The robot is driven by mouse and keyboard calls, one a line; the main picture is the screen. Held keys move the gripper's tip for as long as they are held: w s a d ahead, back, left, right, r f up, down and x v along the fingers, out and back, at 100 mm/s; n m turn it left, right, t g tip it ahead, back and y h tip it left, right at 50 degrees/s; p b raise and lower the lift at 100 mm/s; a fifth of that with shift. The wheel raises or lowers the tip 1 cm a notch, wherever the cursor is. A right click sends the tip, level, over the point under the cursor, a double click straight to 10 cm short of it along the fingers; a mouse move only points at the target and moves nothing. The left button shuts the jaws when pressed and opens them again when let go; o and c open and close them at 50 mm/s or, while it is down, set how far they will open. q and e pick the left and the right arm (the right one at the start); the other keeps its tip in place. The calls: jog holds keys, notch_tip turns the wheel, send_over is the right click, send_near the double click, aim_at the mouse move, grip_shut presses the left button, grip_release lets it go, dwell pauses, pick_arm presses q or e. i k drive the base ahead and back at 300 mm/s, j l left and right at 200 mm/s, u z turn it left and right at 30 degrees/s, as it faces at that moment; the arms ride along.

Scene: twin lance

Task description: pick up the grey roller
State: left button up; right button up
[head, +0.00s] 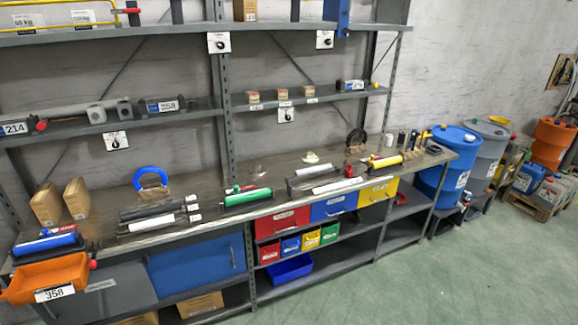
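Several rollers lie along the workbench top (105,225). A blue roller (45,243) is at the left end. A dark roller (150,209) and a white or pale grey roller (152,223) lie left of centre. A green roller (247,197) is near the middle. To its right are a pale white or grey roller (337,186) and a yellow roller (386,162). I cannot tell for sure which pale or dark one is the grey roller. Neither of my grippers is in view.
An orange bin (45,278) sits at the bench's left front. Cardboard boxes (46,204) and a blue ring (150,175) stand behind the rollers. Shelves (180,110) hang above. Drums (450,160) stand right. The green floor (470,270) in front is clear.

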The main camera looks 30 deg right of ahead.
aim_at(328, 166)
jog(key=i+l+u, duration=0.25)
jog(key=i+l, duration=0.75)
